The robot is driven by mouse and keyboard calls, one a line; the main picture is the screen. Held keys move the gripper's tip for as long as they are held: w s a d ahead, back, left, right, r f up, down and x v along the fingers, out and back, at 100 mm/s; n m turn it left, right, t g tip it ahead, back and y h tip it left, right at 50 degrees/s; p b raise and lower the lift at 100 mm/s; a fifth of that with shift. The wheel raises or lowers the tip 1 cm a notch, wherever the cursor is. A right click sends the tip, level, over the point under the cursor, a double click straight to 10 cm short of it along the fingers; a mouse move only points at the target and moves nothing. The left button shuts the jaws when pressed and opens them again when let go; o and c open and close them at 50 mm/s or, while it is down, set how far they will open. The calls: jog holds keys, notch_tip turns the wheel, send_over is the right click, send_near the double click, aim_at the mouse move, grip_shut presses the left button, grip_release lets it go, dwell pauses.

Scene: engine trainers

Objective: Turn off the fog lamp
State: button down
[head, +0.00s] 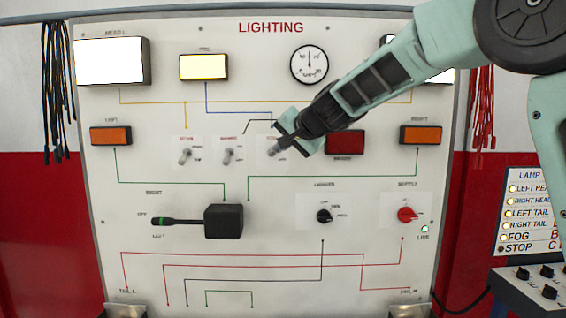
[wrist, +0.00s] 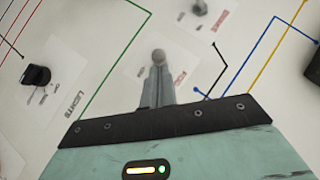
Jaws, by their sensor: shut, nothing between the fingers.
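The fog lamp (head: 203,67), a pale yellow rectangle at the top left of the white lighting board, is lit. Three toggle switches sit in a row below it. The rightmost, the fog switch (head: 274,153), is partly covered by my gripper (head: 284,148) in the head view. In the wrist view, the fog switch's round tip (wrist: 158,56) shows just beyond my closed fingers (wrist: 158,72), beside a red label. My gripper is shut and empty, with its fingertips at the lever. I cannot tell whether they touch it, and the lever's tilt is unclear.
The middle switch (head: 229,155) and left switch (head: 185,155) are close by on the left. A red lamp (head: 346,142) is just right of my gripper. Below are a black stalk box (head: 224,221), a black lights knob (head: 324,216) and a red supply knob (head: 407,215).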

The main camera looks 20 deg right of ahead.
jog(key=b, duration=0.1)
jog(key=t+b, duration=0.1)
jog(key=b, duration=0.1)
jog(key=shift+s+a+f, duration=0.1)
jog(key=shift+s+f, duration=0.05)
jog(key=shift+f, duration=0.15)
jog(key=shift+r, duration=0.1)
jog(key=shift+r+p, duration=0.4)
jog(key=shift+r, duration=0.25)
